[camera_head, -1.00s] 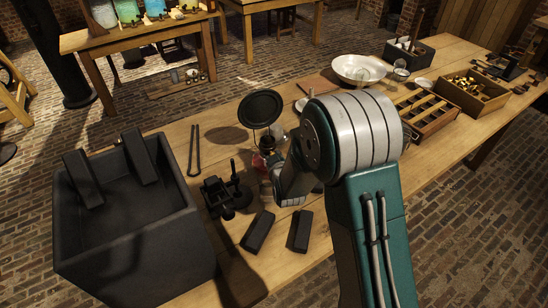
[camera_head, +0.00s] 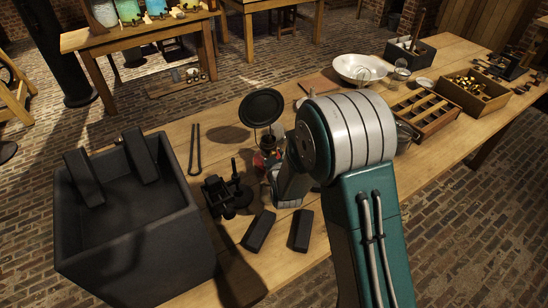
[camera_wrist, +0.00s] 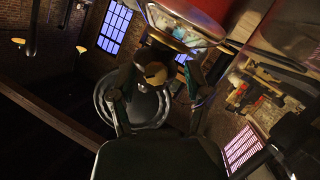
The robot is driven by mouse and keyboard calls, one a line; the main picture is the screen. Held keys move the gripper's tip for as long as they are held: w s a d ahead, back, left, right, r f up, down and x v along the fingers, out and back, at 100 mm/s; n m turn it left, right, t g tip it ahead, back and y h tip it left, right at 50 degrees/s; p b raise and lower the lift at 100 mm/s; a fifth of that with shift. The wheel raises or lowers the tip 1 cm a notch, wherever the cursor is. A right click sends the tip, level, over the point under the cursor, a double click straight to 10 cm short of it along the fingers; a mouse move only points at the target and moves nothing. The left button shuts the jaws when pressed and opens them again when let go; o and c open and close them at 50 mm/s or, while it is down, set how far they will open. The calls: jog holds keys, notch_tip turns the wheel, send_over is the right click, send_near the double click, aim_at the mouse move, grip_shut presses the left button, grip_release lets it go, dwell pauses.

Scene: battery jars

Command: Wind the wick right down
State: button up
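The lamp stands on the long table in the head view, with a red part (camera_head: 259,161) low down and a dark round disc (camera_head: 262,107) above it. My arm hides much of its right side. My gripper's fingers are hidden in the head view. In the wrist view my gripper (camera_wrist: 158,78) is open, its two fingers spread at either side of a small brass round piece (camera_wrist: 155,72), which looks like the wick knob. Contact cannot be made out. Red and clear glass of the lamp (camera_wrist: 208,8) fills the top. The wick itself cannot be made out.
A dark open box (camera_head: 130,245) stands at the left. Two dark blocks (camera_head: 258,231) and a black metal device (camera_head: 226,193) lie close to my wrist. Tongs (camera_head: 195,150) lie behind. A white bowl (camera_head: 360,68), a divided wooden tray (camera_head: 425,110) and a brass-filled box (camera_head: 472,92) are right.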

jog(key=shift+r, duration=0.1)
jog(key=v, duration=1.1)
jog(key=shift+s, duration=0.45)
jog(key=shift+w, duration=0.1)
jog(key=w+a+f+m+y, duration=0.1)
jog(key=w+m, duration=0.1)
jog(key=w, duration=0.3)
jog(key=w+f+m+g+y, duration=0.1)
jog(key=w+f+m, duration=0.1)
jog(key=w, duration=0.3)
jog(key=shift+w+a+f+m+y, duration=0.15)
jog(key=shift+w+a+m+y, duration=0.2)
jog(key=shift+w+m+y, duration=0.05)
